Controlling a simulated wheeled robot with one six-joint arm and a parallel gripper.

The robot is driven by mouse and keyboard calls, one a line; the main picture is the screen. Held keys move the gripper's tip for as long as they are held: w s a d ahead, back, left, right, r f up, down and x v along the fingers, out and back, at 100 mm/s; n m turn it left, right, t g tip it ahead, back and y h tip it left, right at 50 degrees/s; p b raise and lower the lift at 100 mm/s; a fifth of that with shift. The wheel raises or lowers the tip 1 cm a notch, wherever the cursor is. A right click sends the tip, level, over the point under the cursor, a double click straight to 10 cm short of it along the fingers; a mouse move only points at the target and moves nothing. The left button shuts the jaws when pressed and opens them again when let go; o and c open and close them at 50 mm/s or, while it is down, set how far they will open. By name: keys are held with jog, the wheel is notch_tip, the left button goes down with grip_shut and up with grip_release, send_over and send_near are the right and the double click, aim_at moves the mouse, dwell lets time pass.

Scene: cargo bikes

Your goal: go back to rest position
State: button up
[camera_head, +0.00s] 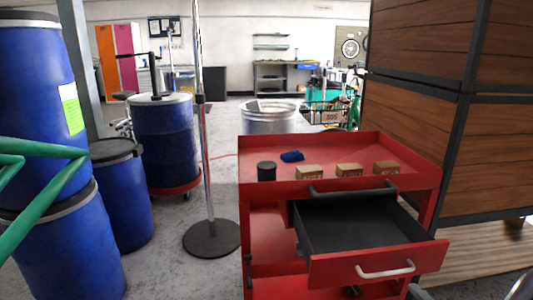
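No gripper can be made out with certainty. Small grey and dark parts at the bottom right edge are cut off, and I cannot tell what they are. A red tool cart (341,144) stands in front of me. Its black-lined top drawer (375,269) is pulled open toward me and looks empty. On the cart's top tray lie a black cylinder (266,171), a blue crumpled item (292,156) and three small brown boxes, at left (309,173), middle (349,170) and right (386,167).
Blue drums (40,90) stand stacked at left, with another blue drum (165,140) behind. A metal pole on a round base (211,238) stands left of the cart. Green tubes (45,215) cross the left edge. Tall wooden crates (430,60) close off the right.

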jog(key=b+x, duration=0.2)
jog(key=x, duration=0.7)
jog(key=shift+w, duration=0.15)
